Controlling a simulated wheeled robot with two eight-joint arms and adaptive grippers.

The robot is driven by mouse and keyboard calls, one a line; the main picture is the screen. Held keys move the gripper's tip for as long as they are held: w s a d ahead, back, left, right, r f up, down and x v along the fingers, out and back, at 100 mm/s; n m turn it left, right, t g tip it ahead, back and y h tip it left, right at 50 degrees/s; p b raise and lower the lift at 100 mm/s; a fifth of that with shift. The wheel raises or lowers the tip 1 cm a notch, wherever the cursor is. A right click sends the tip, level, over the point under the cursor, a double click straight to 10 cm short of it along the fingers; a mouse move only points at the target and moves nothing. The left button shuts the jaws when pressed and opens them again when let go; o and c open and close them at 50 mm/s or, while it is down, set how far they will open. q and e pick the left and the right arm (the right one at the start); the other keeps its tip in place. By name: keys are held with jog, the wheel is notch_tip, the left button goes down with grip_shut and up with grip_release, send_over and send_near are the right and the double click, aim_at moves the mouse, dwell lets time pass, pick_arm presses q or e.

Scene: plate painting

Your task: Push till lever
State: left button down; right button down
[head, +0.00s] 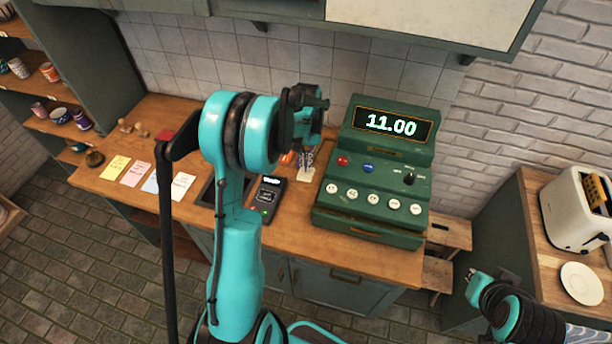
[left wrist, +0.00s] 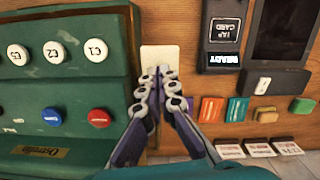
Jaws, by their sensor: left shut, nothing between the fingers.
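The green till (head: 350,215) stands on the wooden counter and its display reads 11.00. Its lever (head: 410,177), with a black knob, is on the sloped front at the right, beyond the red button (head: 342,161) and blue button (head: 368,168). My left gripper (head: 306,160) is left of the till, above a small pale card, apart from the lever. In the left wrist view its fingers (left wrist: 160,82) are together and empty, beside the till's edge (left wrist: 134,70). The lever is outside that view. My right arm shows at the lower right; its fingers do not show.
A card reader (head: 267,197) and paper notes (head: 135,174) lie on the counter (head: 290,240) left of the till. A toaster (head: 577,210) and white plate (head: 581,283) stand on a separate counter at the right. A cabinet (head: 380,32) overhangs the back wall.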

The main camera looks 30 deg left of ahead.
pick_arm(q)
jog(key=shift+f, duration=0.4)
